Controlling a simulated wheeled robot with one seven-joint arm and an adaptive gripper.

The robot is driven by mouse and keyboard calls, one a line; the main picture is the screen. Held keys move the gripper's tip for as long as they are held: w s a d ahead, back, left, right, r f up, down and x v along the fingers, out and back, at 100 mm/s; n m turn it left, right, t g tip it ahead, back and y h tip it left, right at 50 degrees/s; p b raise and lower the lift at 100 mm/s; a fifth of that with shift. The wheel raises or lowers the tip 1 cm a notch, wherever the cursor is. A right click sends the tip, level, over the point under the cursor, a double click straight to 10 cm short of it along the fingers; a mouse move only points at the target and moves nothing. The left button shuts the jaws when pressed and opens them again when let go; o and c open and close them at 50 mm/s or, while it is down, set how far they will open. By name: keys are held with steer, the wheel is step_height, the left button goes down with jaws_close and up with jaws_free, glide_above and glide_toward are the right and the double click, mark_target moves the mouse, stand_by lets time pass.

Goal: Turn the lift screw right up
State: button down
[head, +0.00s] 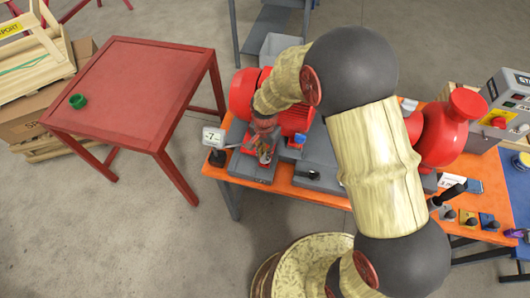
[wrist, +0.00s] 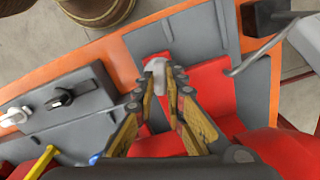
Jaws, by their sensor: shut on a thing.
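In the wrist view, my gripper (wrist: 158,88) has its wooden fingers closed in around a pale grey piece (wrist: 157,67), which looks like the head of the lift screw. The fingers hide most of its shaft. In the head view, my gripper (head: 264,150) is low over the grey base at the left end of the orange bench, just in front of the red motor (head: 243,95). The screw is too small and covered to make out there. A small display reading "-7" (head: 213,137) stands just left of my gripper.
The orange bench (head: 325,196) carries a red pump (head: 450,125) at right and several small knobs near its right end. A thin grey rod (wrist: 258,55) reaches in close to my gripper. A red table (head: 135,80) with a green ring (head: 78,101) stands at left, with open floor between.

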steer(key=shift+m, duration=1.1)
steer(key=c, duration=1.8)
jaws_free()
steer(key=shift+c, duration=0.2)
step_height(320, 180, up, 12)
